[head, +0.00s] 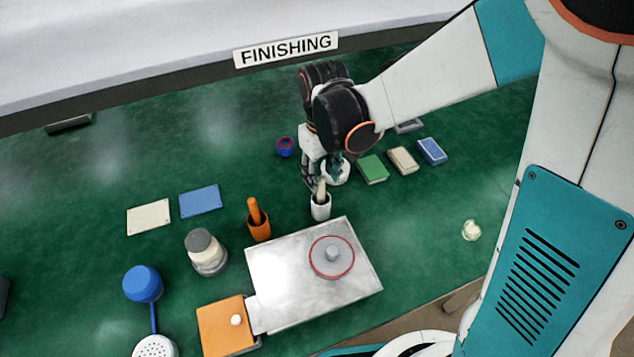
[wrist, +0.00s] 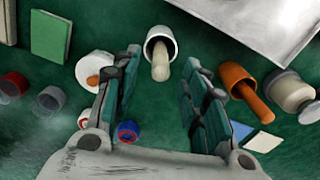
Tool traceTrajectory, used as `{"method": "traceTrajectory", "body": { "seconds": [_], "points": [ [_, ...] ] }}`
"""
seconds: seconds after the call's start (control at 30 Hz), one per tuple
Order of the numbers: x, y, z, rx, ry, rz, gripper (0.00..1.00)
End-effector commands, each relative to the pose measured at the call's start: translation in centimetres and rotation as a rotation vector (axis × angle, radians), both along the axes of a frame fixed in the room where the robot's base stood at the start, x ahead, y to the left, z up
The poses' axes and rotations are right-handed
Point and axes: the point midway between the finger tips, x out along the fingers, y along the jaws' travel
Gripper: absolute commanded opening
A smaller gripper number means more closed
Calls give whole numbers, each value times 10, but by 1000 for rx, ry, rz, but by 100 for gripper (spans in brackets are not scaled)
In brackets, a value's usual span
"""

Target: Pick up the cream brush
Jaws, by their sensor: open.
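The cream brush (head: 321,188) stands in a white cup (head: 320,210) on the green table, with its handle sticking up. In the wrist view the brush (wrist: 160,66) points toward me out of the white cup (wrist: 161,36), ahead of my fingers. My gripper (head: 313,180) is just behind and above the cup in the head view. In the wrist view my gripper (wrist: 163,72) has its fingers wide apart, one to each side of the brush's line. It holds nothing. The brush's lower end is hidden inside the cup.
An orange brush in an orange cup (head: 259,230) stands to the left. A metal plate (head: 280,280) lies in front. A round white item (head: 338,176) and green (head: 373,170), cream (head: 403,160) and blue (head: 432,151) blocks are to the right. A small blue-red pot (head: 285,146) is behind.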

Motion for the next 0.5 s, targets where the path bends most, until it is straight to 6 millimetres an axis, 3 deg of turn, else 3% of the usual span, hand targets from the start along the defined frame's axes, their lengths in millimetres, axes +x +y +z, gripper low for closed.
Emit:
{"method": "traceTrajectory", "body": {
  "seconds": [0.17,0.5],
  "points": [
    [0,0,-9,0,0,-1,40],
    [1,1,-53,0,0,-1,40]
  ]
}}
